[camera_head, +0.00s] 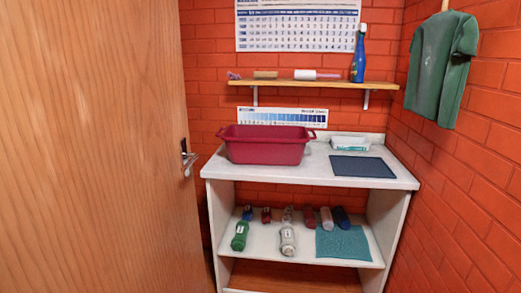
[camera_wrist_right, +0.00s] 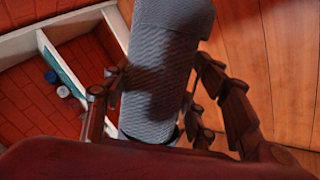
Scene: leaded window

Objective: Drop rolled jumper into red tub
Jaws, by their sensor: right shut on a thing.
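The red tub (camera_head: 268,145) stands on the left part of the white counter in the head view. Its inside is mostly hidden by its front wall. In the right wrist view, the rolled jumper (camera_wrist_right: 172,40) is a grey, ribbed roll. My right gripper (camera_wrist_right: 158,80) is shut on it, with dark red fingers along both sides. The roll reaches past the fingertips towards the top of the picture. Neither gripper shows in the head view, and my left gripper is in neither view.
A dark blue mat (camera_head: 362,167) and a small white tray (camera_head: 350,143) are on the counter, right of the tub. The shelf below holds several rolled items and a teal cloth (camera_head: 343,243). A wooden door (camera_head: 90,150) is at left. A wall shelf (camera_head: 310,83) hangs above.

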